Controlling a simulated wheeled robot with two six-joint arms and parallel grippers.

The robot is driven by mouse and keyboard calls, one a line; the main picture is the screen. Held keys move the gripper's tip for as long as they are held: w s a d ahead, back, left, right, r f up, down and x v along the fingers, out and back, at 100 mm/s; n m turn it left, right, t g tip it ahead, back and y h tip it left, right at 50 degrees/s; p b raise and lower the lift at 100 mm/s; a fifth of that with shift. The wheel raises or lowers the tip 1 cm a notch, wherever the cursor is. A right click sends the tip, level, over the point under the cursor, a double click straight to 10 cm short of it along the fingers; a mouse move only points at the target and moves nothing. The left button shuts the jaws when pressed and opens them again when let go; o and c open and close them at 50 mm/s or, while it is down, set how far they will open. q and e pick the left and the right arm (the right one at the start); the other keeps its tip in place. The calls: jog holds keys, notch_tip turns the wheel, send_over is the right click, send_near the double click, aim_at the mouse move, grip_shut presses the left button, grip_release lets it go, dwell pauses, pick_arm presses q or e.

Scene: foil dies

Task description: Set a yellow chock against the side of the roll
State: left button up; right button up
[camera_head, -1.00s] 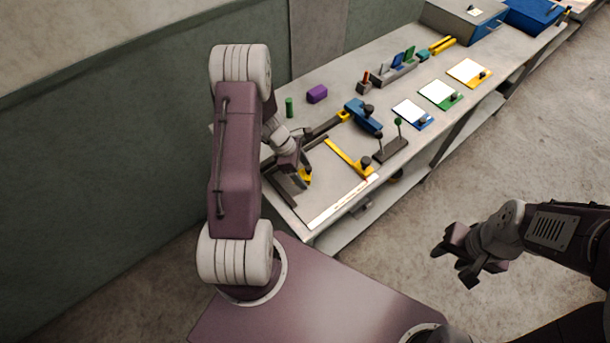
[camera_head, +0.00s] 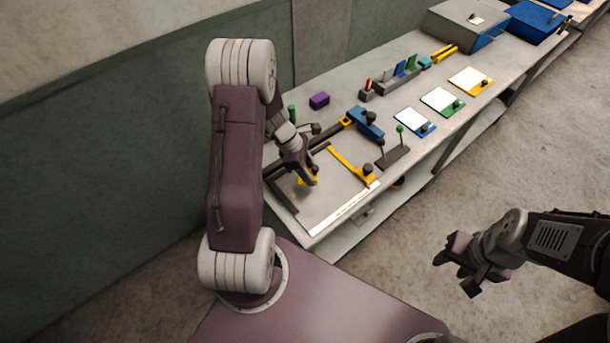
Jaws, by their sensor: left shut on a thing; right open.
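My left gripper (camera_head: 309,181) is low over the near-left end of the bench, shut on a small yellow piece (camera_head: 303,181). The fingers hide most of this piece, so I cannot tell its full shape or whether it touches the bench top. Two yellow bars (camera_head: 444,53) lie side by side toward the back of the bench, well away from both grippers. I cannot make out a roll for certain. My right gripper (camera_head: 461,268) is open and empty, out over the floor to the right of the bench.
A yellow bar with a dark knob (camera_head: 350,164) and a blue clamp-like block (camera_head: 366,122) are near the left gripper. A purple block (camera_head: 319,101) and a green cylinder (camera_head: 292,112) stand behind it. White plates (camera_head: 414,119) line the right edge; a grey box (camera_head: 466,24) stands farther back.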

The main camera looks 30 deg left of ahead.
pick_arm(q)
jog(key=d+r, duration=0.2)
jog(key=d, duration=0.1)
jog(key=d+r, duration=0.2)
jog(key=d, duration=0.1)
jog(key=s+d+r, duration=0.1)
jog(key=d, duration=0.3)
jog(key=shift+r, duration=0.4)
